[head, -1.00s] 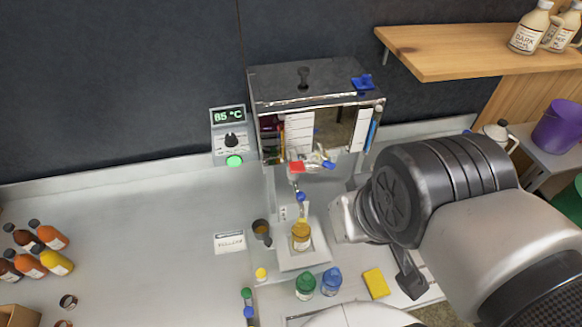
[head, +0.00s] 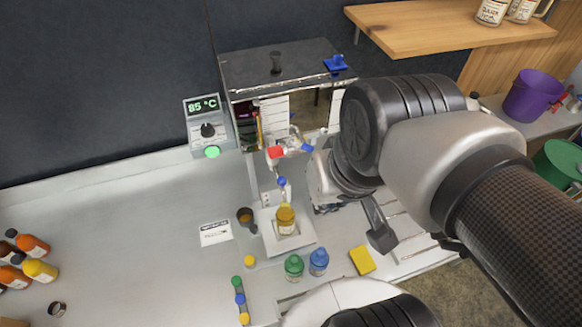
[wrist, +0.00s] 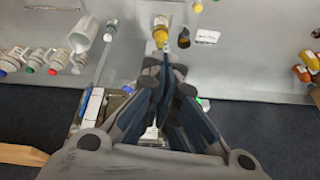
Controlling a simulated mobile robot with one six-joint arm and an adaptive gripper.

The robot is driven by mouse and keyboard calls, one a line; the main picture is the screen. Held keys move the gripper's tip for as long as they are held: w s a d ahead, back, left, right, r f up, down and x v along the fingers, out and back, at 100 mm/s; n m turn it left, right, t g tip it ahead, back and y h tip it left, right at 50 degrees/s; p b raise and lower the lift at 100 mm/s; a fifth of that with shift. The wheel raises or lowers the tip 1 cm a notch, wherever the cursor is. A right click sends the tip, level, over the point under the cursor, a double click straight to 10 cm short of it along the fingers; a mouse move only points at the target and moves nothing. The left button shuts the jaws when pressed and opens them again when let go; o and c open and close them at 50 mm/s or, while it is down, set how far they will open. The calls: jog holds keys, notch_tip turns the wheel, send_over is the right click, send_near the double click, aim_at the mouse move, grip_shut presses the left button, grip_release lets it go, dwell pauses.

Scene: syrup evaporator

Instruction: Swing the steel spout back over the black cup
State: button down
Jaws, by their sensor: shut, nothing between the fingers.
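The black cup (head: 245,216) stands on the counter, left of the white scale plate (head: 303,240). A jar of amber syrup (head: 286,220) stands on that plate. The steel spout (head: 283,192) is small in the head view and appears to hang above the jar, not over the cup. In the wrist view the jar (wrist: 160,38) and the cup (wrist: 184,40) lie beyond my fingertips. My gripper (wrist: 164,65) is shut and empty. In the head view my arm mostly hides it, right of the jar. Contact with the spout cannot be told.
The steel evaporator (head: 275,75) stands behind, with a red-handled valve (head: 276,152) and blue handles on its front. A green-capped jar (head: 294,267), a blue-capped jar (head: 318,262) and a yellow sponge (head: 362,260) sit in front. The counter to the left is largely clear.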

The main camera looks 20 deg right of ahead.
jog(key=w+d+f+m+g+y+p, duration=0.1)
jog(key=w+d+f+m+y, duration=0.3)
jog(key=w+d+f+m, duration=0.2)
jog(key=w+d+f+m+g+y+p, duration=0.1)
jog(key=w+d+f+m+y, duration=0.3)
jog(key=w+m, duration=0.7)
jog(key=d+f+m+p, duration=0.1)
jog(key=d+f, duration=0.1)
jog(key=d, duration=0.2)
jog(key=shift+d+f, duration=0.15)
jog(key=shift+f, duration=0.05)
jog(key=a+r+b+x, duration=0.2)
jog(key=b+x, duration=0.1)
jog(key=x, duration=1)
jog(key=shift+b, duration=0.3)
jog(key=shift+s+a+m, duration=0.1)
jog(key=shift+a+m, duration=0.05)
jog(key=shift+m, duration=0.15)
jog(key=shift+s+a+m, duration=0.1)
jog(key=shift+a+m, duration=0.2)
jog(key=shift+m, duration=0.1)
